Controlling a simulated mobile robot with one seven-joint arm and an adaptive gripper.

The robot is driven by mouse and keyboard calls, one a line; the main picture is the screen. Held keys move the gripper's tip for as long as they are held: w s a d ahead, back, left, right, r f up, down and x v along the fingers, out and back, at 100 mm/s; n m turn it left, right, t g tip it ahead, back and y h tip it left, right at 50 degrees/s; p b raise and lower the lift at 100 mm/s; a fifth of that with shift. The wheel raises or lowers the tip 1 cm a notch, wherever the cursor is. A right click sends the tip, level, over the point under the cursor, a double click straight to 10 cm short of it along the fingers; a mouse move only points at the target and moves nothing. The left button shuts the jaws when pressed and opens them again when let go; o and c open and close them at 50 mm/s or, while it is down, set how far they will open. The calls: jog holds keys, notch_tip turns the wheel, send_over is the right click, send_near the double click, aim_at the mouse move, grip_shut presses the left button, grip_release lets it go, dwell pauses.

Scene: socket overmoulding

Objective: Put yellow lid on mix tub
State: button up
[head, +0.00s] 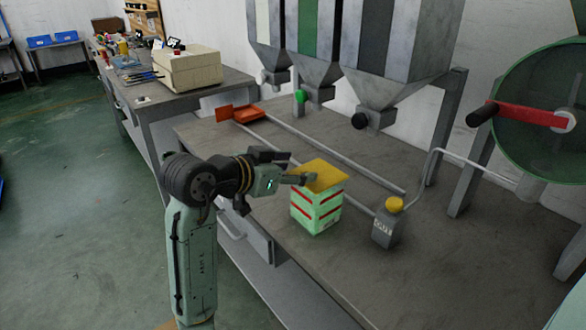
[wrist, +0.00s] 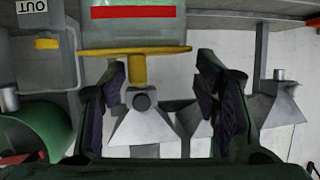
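The mix tub (head: 316,214) is pale green with red stripes and stands on the grey bench. The yellow lid (head: 325,174) lies flat across its top and appears to touch the rim. In the wrist view, which is upside down, the lid (wrist: 105,52) lies against the tub (wrist: 135,32). Its yellow knob (wrist: 138,70) stands between my fingers. My gripper (head: 301,178) is at the lid's left side in the head view. In the wrist view my gripper (wrist: 161,62) is open, with a gap between the knob and each finger.
A grey OUT box (head: 385,232) with a yellow top stands right of the tub. Rails (head: 335,158) run behind it from an orange tray (head: 250,113). Hoppers (head: 390,45) hang above the back. The bench front right is clear.

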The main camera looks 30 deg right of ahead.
jog(key=shift+o, duration=1.2)
jog(key=v, duration=1.2)
